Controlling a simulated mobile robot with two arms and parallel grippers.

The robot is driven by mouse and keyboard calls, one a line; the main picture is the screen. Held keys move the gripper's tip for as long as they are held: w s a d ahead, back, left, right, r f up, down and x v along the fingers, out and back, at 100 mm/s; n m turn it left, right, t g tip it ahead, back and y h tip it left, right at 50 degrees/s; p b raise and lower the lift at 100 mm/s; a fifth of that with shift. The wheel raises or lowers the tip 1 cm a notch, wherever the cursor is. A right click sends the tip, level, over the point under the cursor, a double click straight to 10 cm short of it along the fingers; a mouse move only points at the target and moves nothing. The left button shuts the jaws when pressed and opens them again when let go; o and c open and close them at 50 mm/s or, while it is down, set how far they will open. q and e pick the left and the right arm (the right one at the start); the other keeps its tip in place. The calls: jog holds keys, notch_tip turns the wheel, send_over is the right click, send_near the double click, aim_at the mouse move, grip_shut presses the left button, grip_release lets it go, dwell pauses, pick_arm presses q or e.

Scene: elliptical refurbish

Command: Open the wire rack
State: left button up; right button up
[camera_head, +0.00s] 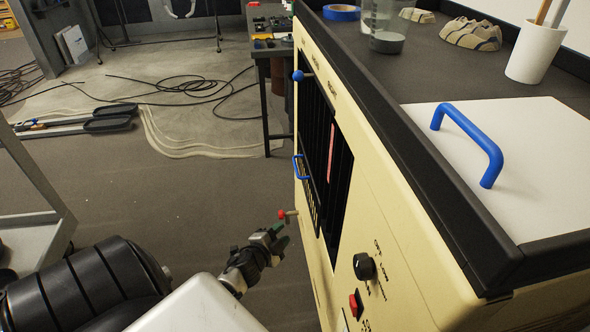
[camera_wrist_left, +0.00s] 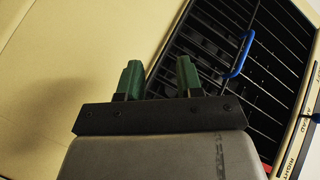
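The wire rack is the black barred front (camera_head: 309,170) in the side of a cream machine (camera_head: 395,240). It carries a blue handle (camera_head: 296,167). In the left wrist view the black bars (camera_wrist_left: 205,45) and the blue handle (camera_wrist_left: 241,54) show at the upper right. My left gripper (camera_head: 280,233) is below the blue handle in the head view, near a red-knobbed lever (camera_head: 283,214). In the left wrist view its green fingers (camera_wrist_left: 160,72) are apart with nothing between them. The handle lies to the right of the fingers, not between them. My right gripper is not in view.
The machine top has a white lid with a larger blue handle (camera_head: 468,137), a white cup (camera_head: 534,52) and blue tape (camera_head: 341,13). A dial (camera_head: 364,266) and a red switch (camera_head: 355,303) sit on its side. A grey cart (camera_head: 35,225) stands left. The floor between is clear.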

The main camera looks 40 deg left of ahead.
pick_arm(q)
jog(key=w+a+r+m+t+b, duration=0.1)
jog(key=a+r+m+t+b, duration=0.15)
jog(key=r, duration=0.35)
jog(key=w+a+r+m+t+b, duration=0.2)
jog(key=r+m+b, duration=0.1)
jog(key=r+b, duration=0.15)
jog(key=x, duration=1)
jog(key=shift+w+r+h+b, duration=0.2)
jog(key=shift+h+b, duration=0.1)
jog(key=shift+b, duration=0.15)
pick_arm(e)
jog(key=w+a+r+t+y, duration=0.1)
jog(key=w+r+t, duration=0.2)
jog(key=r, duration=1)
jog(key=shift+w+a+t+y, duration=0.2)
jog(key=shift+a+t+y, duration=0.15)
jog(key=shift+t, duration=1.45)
pick_arm(q)
jog(key=shift+a, duration=0.1)
grip_shut()
